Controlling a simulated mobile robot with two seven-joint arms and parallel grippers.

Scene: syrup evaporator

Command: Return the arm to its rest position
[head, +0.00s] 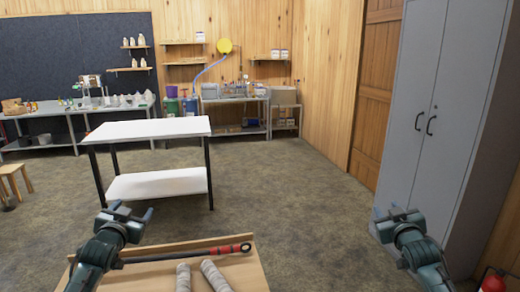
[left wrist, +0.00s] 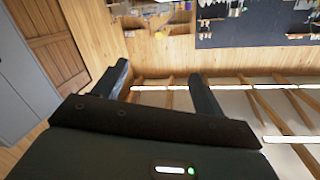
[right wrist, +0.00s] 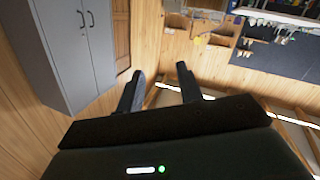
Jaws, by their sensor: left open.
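My left gripper (head: 131,209) is raised at the lower left of the head view, above the left end of a low wooden surface. Its fingers also show in the left wrist view (left wrist: 162,88), spread apart with nothing between them. My right gripper (head: 388,213) is at the lower right of the head view, over open floor and left of the grey cabinet. Its fingers also show in the right wrist view (right wrist: 160,88), apart and empty. Neither gripper touches anything that I can see.
The wooden surface (head: 235,272) at the bottom holds a red-and-black long-handled tool (head: 190,254) and two pale rolls (head: 215,276). A white two-tier table (head: 150,130) stands ahead. A grey cabinet (head: 433,100) stands at right, with a fire extinguisher (head: 493,281) below. Mid-floor is clear.

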